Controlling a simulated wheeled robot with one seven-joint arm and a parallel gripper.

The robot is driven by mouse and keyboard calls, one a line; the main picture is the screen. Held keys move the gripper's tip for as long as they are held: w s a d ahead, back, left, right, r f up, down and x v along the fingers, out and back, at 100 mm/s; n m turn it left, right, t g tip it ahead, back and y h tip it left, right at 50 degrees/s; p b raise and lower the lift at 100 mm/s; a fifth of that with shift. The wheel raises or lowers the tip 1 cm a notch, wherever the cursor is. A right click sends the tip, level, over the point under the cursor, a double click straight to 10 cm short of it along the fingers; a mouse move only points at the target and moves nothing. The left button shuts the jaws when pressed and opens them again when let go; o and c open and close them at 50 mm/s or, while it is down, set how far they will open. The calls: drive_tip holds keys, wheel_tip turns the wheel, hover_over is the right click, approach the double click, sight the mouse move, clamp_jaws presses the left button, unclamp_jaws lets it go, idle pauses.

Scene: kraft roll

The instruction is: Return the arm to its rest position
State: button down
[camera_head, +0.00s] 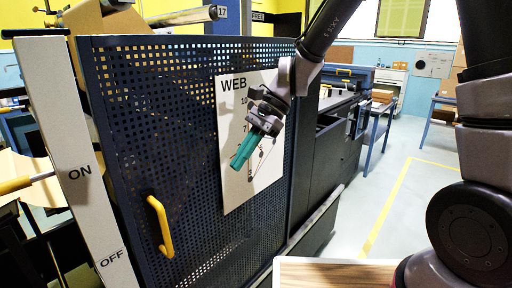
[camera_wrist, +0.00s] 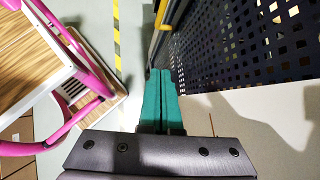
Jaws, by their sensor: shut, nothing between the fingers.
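My gripper (camera_head: 240,155) hangs from my arm in front of a white gauge board marked WEB (camera_head: 231,188), its teal fingers pointing down and to the left. The fingers are shut together with nothing between them, and they also show closed in the wrist view (camera_wrist: 160,74). The gripper covers part of the board's scale and pointer. I cannot tell whether the fingers touch the board.
The board is on a dark perforated guard panel (camera_head: 125,140) with a yellow handle (camera_head: 160,226). A white ON/OFF plate (camera_head: 75,150) stands at the left. A wood-topped surface (camera_head: 335,274) is close below. Floor at right (camera_head: 400,215) is clear.

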drive_tip(key=w+d+r+n+t+h, duration=0.1)
drive_tip(key=w+d+r+n+t, duration=0.15)
drive_tip(key=d+r, duration=0.5)
drive_tip(key=w+d+r+n+t, duration=0.15)
drive_tip(key=d+r+t, duration=0.25)
drive_tip(key=d, duration=0.7)
drive_tip(key=s+d+r+t+h, duration=0.1)
drive_tip(key=s+d+r+t, duration=0.1)
drive_tip(key=d, duration=0.5)
drive_tip(key=s+d+r+t+h, duration=0.2)
drive_tip(key=d+r+t, duration=0.1)
drive_tip(key=d, duration=0.4)
drive_tip(key=shift+s+d+r, duration=0.15)
drive_tip(key=shift+r, duration=0.75)
